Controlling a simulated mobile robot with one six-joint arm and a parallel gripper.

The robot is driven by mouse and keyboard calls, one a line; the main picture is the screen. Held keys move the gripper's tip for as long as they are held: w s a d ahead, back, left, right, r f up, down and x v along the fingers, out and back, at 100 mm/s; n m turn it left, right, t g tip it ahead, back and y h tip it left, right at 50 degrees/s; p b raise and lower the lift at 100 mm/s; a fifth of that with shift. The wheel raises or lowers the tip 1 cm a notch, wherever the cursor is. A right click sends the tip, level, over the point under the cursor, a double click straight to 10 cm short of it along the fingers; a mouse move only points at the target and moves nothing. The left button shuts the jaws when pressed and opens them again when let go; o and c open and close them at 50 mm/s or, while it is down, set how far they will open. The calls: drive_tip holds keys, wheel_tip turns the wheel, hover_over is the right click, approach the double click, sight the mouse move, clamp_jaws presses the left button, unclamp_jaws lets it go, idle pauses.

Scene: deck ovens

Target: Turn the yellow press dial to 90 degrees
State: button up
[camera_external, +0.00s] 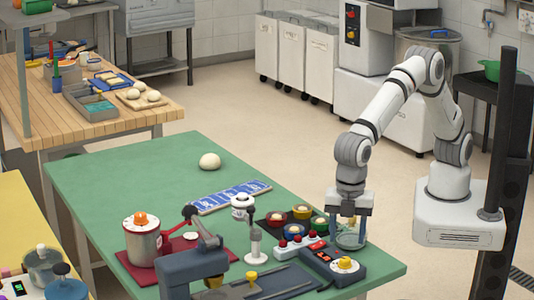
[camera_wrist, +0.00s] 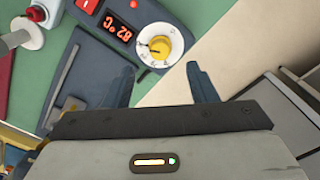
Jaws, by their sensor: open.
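The yellow dial (camera_external: 345,262) sits on a white round scale on the dark blue-grey control box (camera_external: 318,262) near the green table's front right corner. In the wrist view the yellow dial (camera_wrist: 160,46) lies just beyond the fingertips, roughly centred between them. A dark mark shows on it; its exact angle is hard to read. My gripper (camera_external: 348,230) points down beside the dial, on its far side in the outside view. It is open and empty; its two fingers are spread in the wrist view (camera_wrist: 160,70). They appear apart from the dial.
A red digital display (camera_wrist: 117,28) is beside the dial. A press (camera_external: 195,270) stands front left.

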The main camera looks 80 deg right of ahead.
sight(345, 259)
drive_tip(key=shift+r, duration=0.7)
drive_tip(key=shift+r, duration=0.1)
drive_tip(key=shift+r+p, duration=0.2)
drive_tip(key=shift+p, duration=0.75)
drive_tip(key=m+p, duration=0.1)
drive_tip(key=p, duration=0.1)
drive_tip(key=shift+p, duration=0.35)
drive_tip(key=shift+f, duration=0.55)
wheel_tip(345, 259, down, 7)
drive_tip(key=shift+f+p, duration=0.2)
drive_tip(key=shift+p, duration=0.4)
